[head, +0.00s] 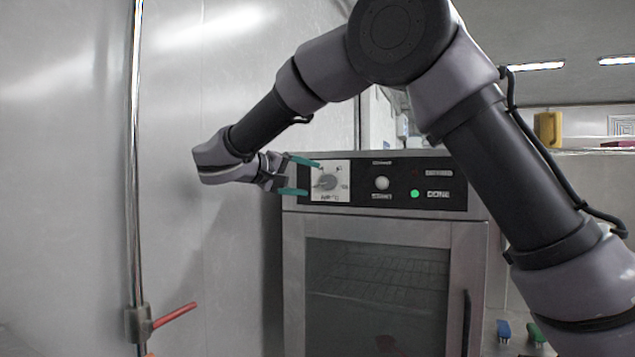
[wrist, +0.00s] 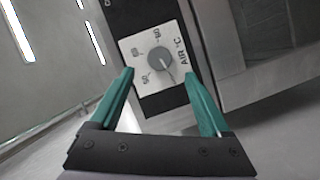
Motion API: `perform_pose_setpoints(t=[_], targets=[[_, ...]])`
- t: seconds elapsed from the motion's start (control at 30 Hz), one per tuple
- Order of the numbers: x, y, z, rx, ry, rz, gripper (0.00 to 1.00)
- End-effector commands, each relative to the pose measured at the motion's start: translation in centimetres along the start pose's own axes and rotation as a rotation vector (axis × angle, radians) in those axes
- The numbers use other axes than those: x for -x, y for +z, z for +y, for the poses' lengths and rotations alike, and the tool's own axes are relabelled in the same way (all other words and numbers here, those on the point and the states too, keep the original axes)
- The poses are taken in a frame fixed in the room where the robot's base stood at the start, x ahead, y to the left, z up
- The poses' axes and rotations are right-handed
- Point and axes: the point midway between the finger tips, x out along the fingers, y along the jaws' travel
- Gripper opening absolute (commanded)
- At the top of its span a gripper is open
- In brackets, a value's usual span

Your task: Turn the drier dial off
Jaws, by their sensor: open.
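The drier dial (head: 328,182) is a grey round knob on a white square plate at the left end of the drier's black control panel. In the wrist view the dial (wrist: 161,59) shows with numbers around it and the words AIR °C. My gripper (head: 306,177) is at the panel's left end, with teal fingers pointing at the plate. In the wrist view my gripper (wrist: 160,75) is open and empty, with the dial ahead and between the lines of the fingers. I cannot tell whether a fingertip touches the plate.
The drier (head: 375,285) has a glass door with a dark handle (head: 466,322) on the right. A green light (head: 415,193) is lit on its panel, beside a round white button (head: 381,183). A metal pipe with a red lever (head: 175,315) stands along the left wall.

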Motion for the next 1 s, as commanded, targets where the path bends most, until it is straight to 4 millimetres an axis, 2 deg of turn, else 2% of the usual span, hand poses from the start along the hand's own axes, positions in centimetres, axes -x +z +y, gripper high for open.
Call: perform_pose_setpoints(t=[0.1, 0.3, 0.77, 0.87, 0.97, 1.0], targets=[[2.3, 0.0, 0.0, 0.0, -0.001, 0.003, 0.81], [4.1, 0.0, 0.0, 0.0, 0.001, 0.001, 0.81], [4.3, 0.0, 0.0, 0.001, 0.001, 0.0, 0.81], [3.6, 0.4, 0.3, 0.003, -0.012, -0.017, 0.81], [0.7, 2.1, 1.2, 0.014, -0.064, -0.08, 0.81], [-1.0, 3.3, 1.8, 0.02, -0.102, -0.12, 0.81]])
